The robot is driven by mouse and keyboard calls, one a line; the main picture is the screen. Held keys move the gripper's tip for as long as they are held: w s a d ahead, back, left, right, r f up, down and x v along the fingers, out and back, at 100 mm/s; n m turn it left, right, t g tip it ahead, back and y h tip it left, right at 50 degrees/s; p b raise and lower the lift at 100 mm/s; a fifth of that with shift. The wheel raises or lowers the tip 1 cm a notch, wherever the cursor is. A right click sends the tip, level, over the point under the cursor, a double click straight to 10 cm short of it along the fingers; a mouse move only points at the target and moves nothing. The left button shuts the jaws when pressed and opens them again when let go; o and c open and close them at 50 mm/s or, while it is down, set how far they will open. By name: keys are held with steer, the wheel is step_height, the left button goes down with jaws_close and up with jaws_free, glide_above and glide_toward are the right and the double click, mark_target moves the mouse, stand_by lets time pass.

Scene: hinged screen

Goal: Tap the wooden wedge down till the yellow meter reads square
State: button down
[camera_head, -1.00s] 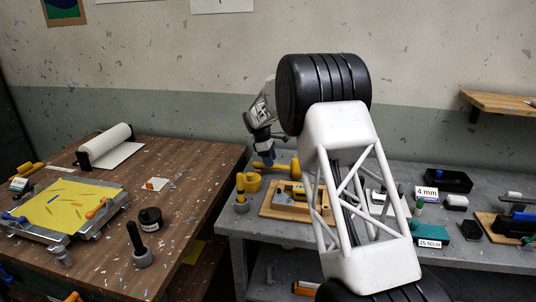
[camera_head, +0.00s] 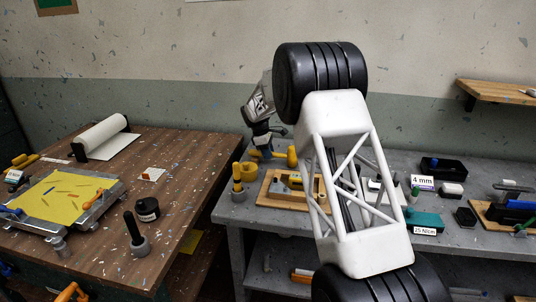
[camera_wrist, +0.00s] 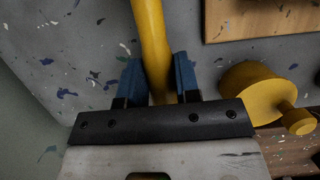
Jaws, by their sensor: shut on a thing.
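In the wrist view, the blue fingers of my gripper (camera_wrist: 157,70) are shut on a yellow rod-like handle (camera_wrist: 149,30), whose far end runs out of the picture. In the head view my gripper (camera_head: 262,146) is over the back left of the grey bench, with yellow parts (camera_head: 291,156) beside it. The wooden base (camera_head: 268,199) lies to its right and nearer the camera, carrying a pale block and a small yellow part (camera_head: 296,179), which may be the meter. My arm hides part of this base. I cannot make out the wedge or any meter reading.
A yellow cylinder with a knob (camera_wrist: 252,90) lies close right of my fingers. The brown table (camera_head: 185,190) is at left; a black tray (camera_head: 445,174) and small items are at right.

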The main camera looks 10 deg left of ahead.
steer(key=shift+r, duration=3.2)
steer(key=shift+s+d+r, duration=0.3)
steer(key=shift+d+r, duration=0.25)
steer(key=s+d+r, duration=1.1)
steer(key=d+r, duration=0.1)
steer(key=d, duration=0.3)
steer(key=shift+s+d+r, duration=0.2)
steer(key=shift+d+r, duration=0.05)
steer(key=shift+f, duration=0.1)
steer(key=shift+f, duration=1.9)
